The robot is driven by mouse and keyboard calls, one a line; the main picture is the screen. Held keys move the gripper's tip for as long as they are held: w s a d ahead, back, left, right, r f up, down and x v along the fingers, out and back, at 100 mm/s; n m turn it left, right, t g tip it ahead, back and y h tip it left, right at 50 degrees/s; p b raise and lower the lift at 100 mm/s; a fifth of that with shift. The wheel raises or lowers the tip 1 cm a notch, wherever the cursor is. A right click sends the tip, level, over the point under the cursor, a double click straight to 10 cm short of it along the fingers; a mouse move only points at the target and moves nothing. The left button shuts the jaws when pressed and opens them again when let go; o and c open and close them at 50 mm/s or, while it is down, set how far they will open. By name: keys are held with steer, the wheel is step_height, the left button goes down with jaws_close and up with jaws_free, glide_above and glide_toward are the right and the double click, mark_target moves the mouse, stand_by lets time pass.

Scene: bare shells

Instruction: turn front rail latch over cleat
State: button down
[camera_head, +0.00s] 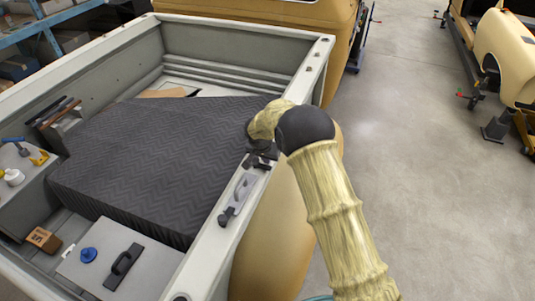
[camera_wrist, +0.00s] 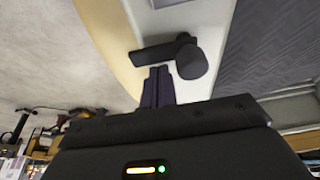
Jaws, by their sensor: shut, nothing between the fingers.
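My gripper (camera_head: 259,163) is low over the right-hand rail of the open shell, its fingertips shut and empty. In the wrist view the closed fingers (camera_wrist: 158,84) are just beside a dark latch (camera_wrist: 155,53). The latch has a rounded end at right, and its bar lies across the pale rail. I cannot tell whether the fingers touch it. In the head view my gripper crowds that spot, so the latch's outline is unclear. A light grey fitting (camera_head: 244,187), perhaps the cleat, sits nearer along the rail.
A dark ribbed pad (camera_head: 150,165) fills much of the shell. A grey panel with a black handle (camera_head: 122,263), a blue knob (camera_head: 88,254) and a wooden block (camera_head: 43,239) are near the front. Open floor (camera_head: 430,190) lies right.

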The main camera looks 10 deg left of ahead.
steer(key=shift+s+m+b, duration=0.25)
steer(key=shift+m+b, duration=0.35)
steer(key=shift+b, duration=0.5)
